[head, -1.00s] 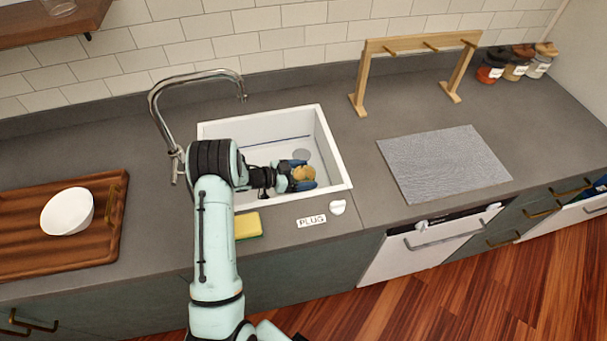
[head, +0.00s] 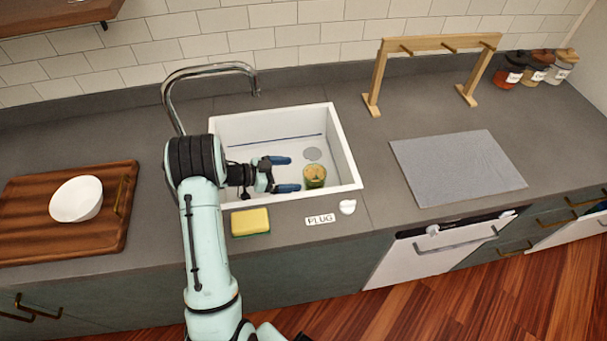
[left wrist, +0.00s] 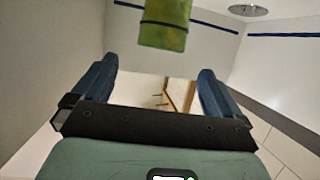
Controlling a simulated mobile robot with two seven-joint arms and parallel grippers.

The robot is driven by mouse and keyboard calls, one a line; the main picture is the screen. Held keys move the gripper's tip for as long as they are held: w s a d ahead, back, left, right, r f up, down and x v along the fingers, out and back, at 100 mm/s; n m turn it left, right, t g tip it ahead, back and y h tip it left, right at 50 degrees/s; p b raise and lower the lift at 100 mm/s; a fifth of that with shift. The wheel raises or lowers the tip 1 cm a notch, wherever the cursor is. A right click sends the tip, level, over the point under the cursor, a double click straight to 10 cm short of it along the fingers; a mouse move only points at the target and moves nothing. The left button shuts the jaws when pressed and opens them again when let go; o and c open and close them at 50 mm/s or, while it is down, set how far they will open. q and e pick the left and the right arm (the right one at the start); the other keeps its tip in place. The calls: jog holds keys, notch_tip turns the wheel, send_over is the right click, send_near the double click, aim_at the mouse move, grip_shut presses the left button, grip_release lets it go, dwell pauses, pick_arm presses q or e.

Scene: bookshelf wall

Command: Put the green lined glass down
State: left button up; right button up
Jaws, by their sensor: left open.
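The green lined glass (head: 315,176) is inside the white sink (head: 232,128), near its front right part. It looks yellow-green, and it also shows at the top of the left wrist view (left wrist: 165,24), partly cut off by the frame edge. My left gripper (head: 287,174) is open and empty in the sink, to the left of the glass. Its two blue fingers (left wrist: 160,85) are apart, with a gap between the fingertips and the glass. My right gripper is not in view.
A chrome faucet (head: 172,95) rises behind the sink. A yellow sponge (head: 250,222), a PLUG label (head: 320,220) and a white plug knob (head: 348,207) lie along the front edge. A grey mat (head: 458,167) is to the right; a wooden board (head: 95,243) with a white bowl (head: 77,199) is left.

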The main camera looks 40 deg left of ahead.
pick_arm(q)
jog(key=shift+v, duration=1.45)
